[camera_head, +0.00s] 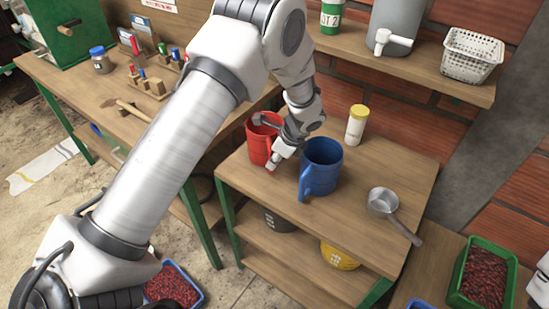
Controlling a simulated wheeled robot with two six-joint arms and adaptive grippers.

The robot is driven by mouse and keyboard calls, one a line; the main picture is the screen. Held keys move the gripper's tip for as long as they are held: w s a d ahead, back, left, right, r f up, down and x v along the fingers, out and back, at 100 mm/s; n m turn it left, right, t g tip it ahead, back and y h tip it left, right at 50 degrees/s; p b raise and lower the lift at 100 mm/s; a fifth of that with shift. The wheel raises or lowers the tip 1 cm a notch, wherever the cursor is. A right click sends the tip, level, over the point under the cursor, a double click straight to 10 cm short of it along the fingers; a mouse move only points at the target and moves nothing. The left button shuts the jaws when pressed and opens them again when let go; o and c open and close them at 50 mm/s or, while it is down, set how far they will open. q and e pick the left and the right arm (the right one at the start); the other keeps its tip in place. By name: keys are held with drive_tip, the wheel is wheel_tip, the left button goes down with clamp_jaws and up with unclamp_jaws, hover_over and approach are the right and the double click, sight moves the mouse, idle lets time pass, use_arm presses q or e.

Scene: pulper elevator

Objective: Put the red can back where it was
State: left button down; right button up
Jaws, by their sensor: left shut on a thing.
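The red can (257,147) is upright at the left end of the wooden table (350,200). My left gripper (269,143) is shut on the red can from its right side, one finger by the rim and the other low near the front. Its fingers and wrist hide part of the can. I cannot tell whether the can's base touches the tabletop. A blue can (320,165) with a handle stands just right of my left gripper. My right gripper is not in view.
A white bottle with a yellow lid (356,125) stands behind the blue can. A metal scoop (384,202) lies at the table's right, its handle over the edge. A shelf (400,68) with a white basket (471,55) hangs behind. The table's front middle is clear.

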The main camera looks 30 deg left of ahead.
use_arm(q)
drive_tip(key=shift+f, duration=0.15)
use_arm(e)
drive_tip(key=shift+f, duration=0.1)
use_arm(q)
drive_tip(key=c, duration=1.1)
unclamp_jaws()
drive_tip(key=shift+s, duration=0.1)
drive_tip(key=shift+c, duration=0.2)
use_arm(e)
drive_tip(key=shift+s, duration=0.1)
use_arm(q)
drive_tip(key=shift+r, duration=0.25)
drive_tip(key=shift+d+r, duration=0.15)
drive_tip(key=shift+r, duration=0.1)
use_arm(e)
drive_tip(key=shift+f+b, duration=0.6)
drive_tip(key=shift+b, duration=0.05)
use_arm(q)
drive_tip(key=v, duration=1.1)
drive_tip(key=shift+r, duration=0.2)
